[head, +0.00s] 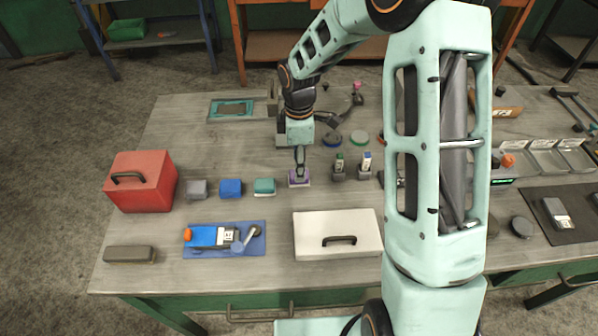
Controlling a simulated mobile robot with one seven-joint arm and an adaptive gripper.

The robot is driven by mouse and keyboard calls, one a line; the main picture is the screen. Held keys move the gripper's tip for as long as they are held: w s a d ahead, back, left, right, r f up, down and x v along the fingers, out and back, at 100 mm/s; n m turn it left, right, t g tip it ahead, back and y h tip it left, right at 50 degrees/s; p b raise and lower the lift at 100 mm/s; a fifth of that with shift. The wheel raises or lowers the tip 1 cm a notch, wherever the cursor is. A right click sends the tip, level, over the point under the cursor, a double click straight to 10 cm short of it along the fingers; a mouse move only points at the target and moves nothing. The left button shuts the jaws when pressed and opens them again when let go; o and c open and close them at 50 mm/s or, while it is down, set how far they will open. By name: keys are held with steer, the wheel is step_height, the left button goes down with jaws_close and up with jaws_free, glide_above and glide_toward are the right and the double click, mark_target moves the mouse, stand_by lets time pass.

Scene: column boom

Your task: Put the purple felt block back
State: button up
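The purple felt block (299,182) is at the right end of a row of small blocks on the workbench (220,276). My gripper (300,172) points down directly over it, and its fingertips reach the top of the block and hide part of it. The fingers look narrow and small here, so I cannot tell whether they are closed on the block. I also cannot tell whether the block rests on the bench or is slightly raised. To its left are a teal block (264,187), a blue block (231,188) and a grey block (197,189).
A red box (141,182) stands at the left, and a white lidded case (338,235) is in front of the purple block. A blue mat (254,245) holds tools. Two small upright items (339,165) (365,164) stand right of my gripper. My arm hides part of the bench's right half.

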step_height(320, 180, up, 7)
stand_by(0.3)
steer(key=shift+r, duration=0.1)
